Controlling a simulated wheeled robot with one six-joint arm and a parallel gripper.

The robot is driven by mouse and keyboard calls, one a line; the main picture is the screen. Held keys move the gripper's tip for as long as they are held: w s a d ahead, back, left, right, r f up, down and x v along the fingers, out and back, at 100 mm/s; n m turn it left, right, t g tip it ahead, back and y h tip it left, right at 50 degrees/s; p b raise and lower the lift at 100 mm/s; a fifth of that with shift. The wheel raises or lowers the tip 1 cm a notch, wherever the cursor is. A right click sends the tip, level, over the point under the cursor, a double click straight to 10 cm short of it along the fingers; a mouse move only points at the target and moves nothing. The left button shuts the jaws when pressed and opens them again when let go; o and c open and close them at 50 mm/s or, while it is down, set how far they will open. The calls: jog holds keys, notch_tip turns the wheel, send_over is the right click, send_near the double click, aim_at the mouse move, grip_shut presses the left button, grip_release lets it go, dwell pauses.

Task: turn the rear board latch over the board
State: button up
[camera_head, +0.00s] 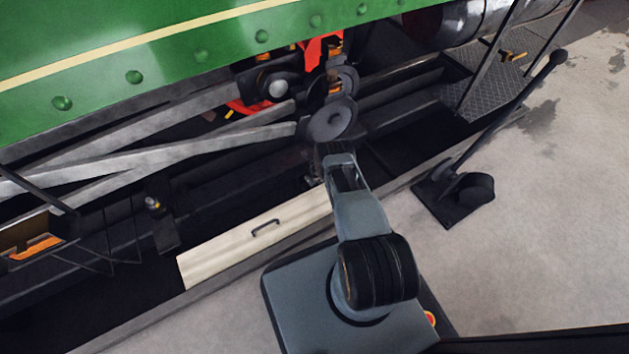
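A long cream board (225,249) with a dark handle (265,228) lies along the edge of the dark pit beside the green tram. Its right part is hidden behind my arm. I cannot tell whether this is the rear board latch; no latch shows clearly over the board.
A black lever on a base (452,200) stands on the right. The concrete floor (560,240) is clear at right.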

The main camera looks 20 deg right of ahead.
jog(key=shift+c, duration=0.4)
grip_shut()
dwell(0.4)
